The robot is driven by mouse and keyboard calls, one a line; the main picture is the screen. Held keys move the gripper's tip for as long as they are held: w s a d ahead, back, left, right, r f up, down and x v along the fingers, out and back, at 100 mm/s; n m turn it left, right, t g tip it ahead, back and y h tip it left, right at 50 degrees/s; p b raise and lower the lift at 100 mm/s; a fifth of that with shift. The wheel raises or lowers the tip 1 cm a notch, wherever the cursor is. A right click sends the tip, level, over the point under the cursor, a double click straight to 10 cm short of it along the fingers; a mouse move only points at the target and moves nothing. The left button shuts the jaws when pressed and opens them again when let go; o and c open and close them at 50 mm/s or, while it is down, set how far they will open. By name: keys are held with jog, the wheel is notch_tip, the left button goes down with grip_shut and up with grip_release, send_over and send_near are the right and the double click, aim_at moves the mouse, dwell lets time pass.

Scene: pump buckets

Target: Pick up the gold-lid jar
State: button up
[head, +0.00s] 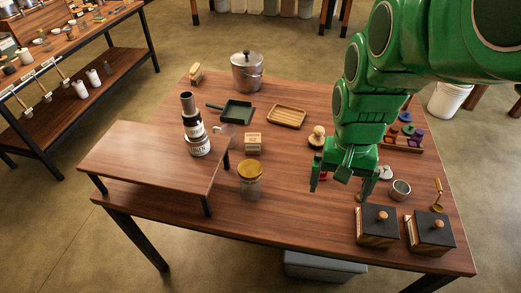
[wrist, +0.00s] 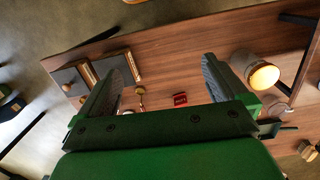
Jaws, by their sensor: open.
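My gripper (head: 341,183) is open and empty above the table, to the right of the jar. In the wrist view its two fingers (wrist: 163,82) are spread wide, with no jar between them.
Two black-topped boxes (head: 377,226) (head: 431,233) stand front right. Table in front of the jar is clear.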

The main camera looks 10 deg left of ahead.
jog(key=w+a+f, duration=0.4)
jog(key=w+a, duration=0.5)
jog(key=a, duration=0.1)
jog(key=t, duration=0.1)
send_over(250, 168)
jog(key=shift+m, duration=0.3)
jog(key=f, duration=0.6)
jog(key=shift+w+d, duration=0.2)
jog(key=shift+d, duration=0.1)
jog(key=shift+s+a+f, duration=0.1)
jog(key=shift+a+f, duration=0.05)
jog(key=shift+f, duration=1.75)
jog(key=shift+s+a+f, duration=0.1)
jog(key=shift+a+f, duration=0.05)
jog(key=shift+f, duration=1.75)
jog(key=c, duration=1.5)
jog(key=shift+r, duration=0.1)
